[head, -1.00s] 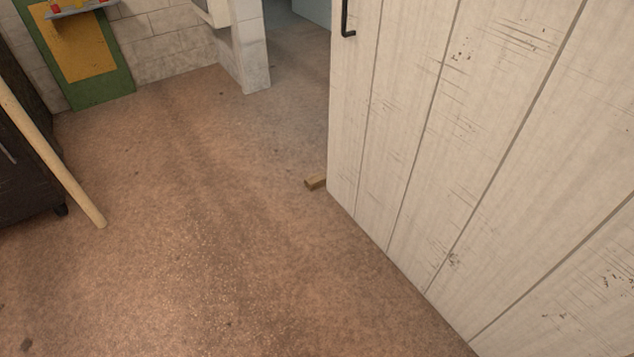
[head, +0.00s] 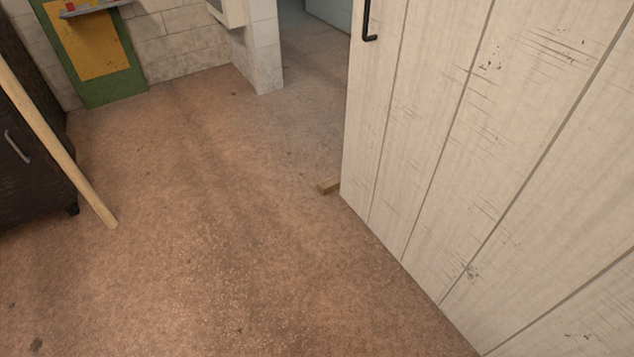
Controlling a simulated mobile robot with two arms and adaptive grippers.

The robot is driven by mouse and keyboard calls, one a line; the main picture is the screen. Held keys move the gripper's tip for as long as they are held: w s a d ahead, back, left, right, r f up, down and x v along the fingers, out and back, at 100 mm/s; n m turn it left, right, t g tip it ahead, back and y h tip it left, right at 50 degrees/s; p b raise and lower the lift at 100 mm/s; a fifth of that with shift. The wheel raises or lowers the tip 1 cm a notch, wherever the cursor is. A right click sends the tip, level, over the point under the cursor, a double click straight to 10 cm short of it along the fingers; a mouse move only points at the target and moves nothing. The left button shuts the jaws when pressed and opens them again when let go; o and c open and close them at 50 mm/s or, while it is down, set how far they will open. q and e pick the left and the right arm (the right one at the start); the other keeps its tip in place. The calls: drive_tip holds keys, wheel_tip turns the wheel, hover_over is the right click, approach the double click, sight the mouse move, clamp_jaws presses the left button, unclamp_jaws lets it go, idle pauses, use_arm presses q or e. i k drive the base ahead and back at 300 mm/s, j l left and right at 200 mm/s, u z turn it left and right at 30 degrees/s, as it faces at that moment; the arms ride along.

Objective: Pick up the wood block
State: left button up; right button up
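A small brown wood block (head: 329,186) lies on the floor in the head view, a little right of the middle. It sits at the lower left corner of a white plank door (head: 480,140), and its right end meets the door's edge in the picture. I cannot tell whether the block touches the door or is partly behind it. Neither of my grippers shows in this view.
The door fills the right side, with a black handle (head: 369,22) near its edge. A dark cabinet (head: 35,165) and a leaning wooden pole (head: 60,150) stand at left. A white brick wall end (head: 266,55) is at the back. The floor (head: 200,220) between is clear.

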sight(329, 185)
drive_tip(key=i+j+u, duration=0.35)
drive_tip(key=i, duration=0.2)
drive_tip(key=i+j+u, duration=0.2)
drive_tip(key=i+u, duration=0.15)
drive_tip(key=i, duration=0.2)
drive_tip(key=i+u, duration=0.3)
drive_tip(key=i, duration=0.3)
drive_tip(key=i+j+z, duration=0.15)
drive_tip(key=i+z, duration=0.25)
drive_tip(key=i+j+z, duration=0.4)
drive_tip(key=i, duration=0.15)
drive_tip(key=i+j+z, duration=0.35)
drive_tip(key=i+l, duration=0.05)
drive_tip(key=i, duration=0.05)
